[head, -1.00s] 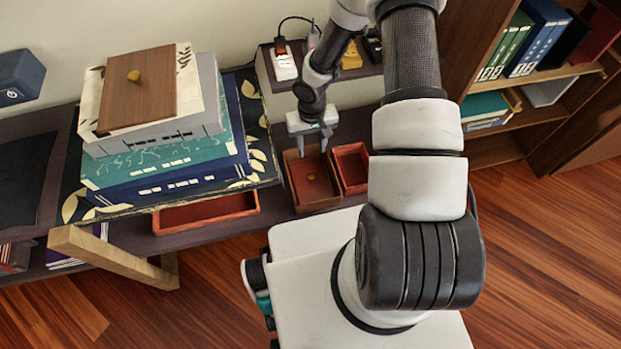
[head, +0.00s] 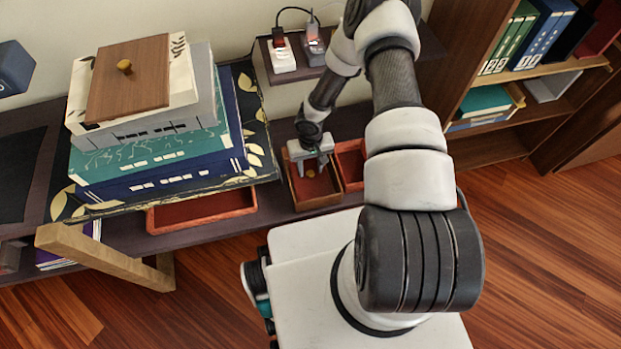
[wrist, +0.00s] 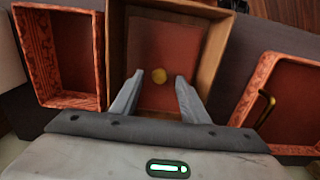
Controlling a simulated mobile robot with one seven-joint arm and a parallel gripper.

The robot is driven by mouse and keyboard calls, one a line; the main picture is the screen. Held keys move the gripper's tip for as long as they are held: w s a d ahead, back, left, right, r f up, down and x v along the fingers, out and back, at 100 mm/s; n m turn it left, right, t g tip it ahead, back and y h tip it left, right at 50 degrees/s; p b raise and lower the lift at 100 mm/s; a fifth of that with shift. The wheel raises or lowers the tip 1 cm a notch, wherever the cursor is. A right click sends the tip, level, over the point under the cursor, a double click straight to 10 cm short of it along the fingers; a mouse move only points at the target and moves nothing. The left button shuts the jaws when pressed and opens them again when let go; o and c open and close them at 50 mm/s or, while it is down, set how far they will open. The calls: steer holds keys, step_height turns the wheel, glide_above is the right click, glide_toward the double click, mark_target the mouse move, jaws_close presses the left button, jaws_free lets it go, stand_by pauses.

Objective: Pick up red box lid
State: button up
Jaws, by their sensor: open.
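The same lid shows in the head view (head: 316,188), partly covered by my gripper. In the head view my gripper (head: 309,172) points down over the brown box (head: 318,206). Whether the fingers touch the lid, I cannot tell.
A red open tray (wrist: 65,102) stands left of the brown box in the wrist view, and another red box (wrist: 290,145) with a handle is at the right. A book stack (head: 160,150) with a brown wooden lid (head: 128,85) on top stands at left. Shelves are at right.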

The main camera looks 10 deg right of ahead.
step_height(320, 180, down, 2)
steer(key=shift+f, duration=0.15)
jaws_close()
